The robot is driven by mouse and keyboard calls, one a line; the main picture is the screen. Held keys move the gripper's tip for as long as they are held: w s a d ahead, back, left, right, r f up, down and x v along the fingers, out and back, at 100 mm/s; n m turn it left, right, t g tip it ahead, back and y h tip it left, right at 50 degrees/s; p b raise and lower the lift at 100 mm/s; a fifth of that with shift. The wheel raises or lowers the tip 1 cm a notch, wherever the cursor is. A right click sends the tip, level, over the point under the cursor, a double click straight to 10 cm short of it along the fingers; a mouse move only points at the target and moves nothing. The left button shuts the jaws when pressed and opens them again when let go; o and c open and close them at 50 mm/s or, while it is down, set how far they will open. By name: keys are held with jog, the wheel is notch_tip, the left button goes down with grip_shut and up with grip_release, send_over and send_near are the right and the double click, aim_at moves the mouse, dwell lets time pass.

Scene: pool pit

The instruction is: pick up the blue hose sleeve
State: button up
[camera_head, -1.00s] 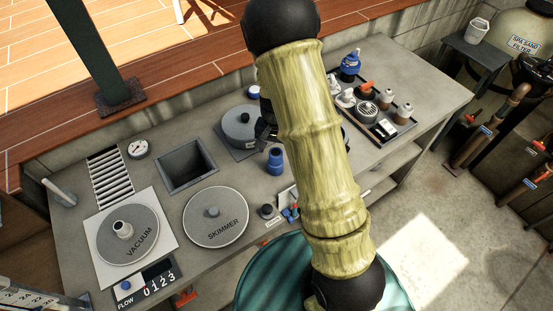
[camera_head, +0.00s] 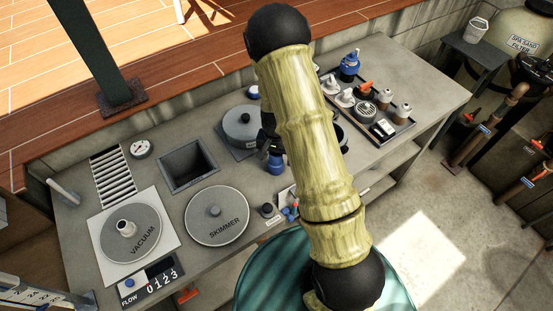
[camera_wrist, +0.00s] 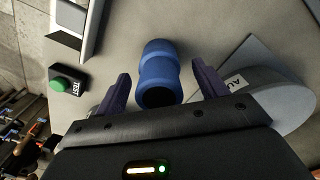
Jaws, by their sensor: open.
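The blue hose sleeve (camera_head: 276,165) stands on the grey bench beside the skimmer lid, its upper part covered by my gripper in the head view. My gripper (camera_wrist: 161,70) is open, with one dark purple finger on each side of the sleeve. A gap shows on both sides, and nothing is held. In the head view my gripper (camera_head: 269,141) is partly hidden by my arm.
A round grey lid (camera_head: 243,126) lies behind the sleeve, and the skimmer lid (camera_head: 216,225) is at front left. An open square pit (camera_head: 187,166) is at left. A tray (camera_head: 404,127) of small parts stands at right. The wrist view shows a green test button (camera_wrist: 65,85).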

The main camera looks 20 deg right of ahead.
jog(key=shift+c, duration=0.2)
jog(key=c, duration=1)
jog(key=shift+r, duration=0.15)
jog(key=shift+c, duration=0.2)
notch_tip(320, 180, up, 10)
jog(key=shift+f+b, duration=0.1)
jog(key=shift+b, duration=0.85)
jog(key=shift+w, duration=0.1)
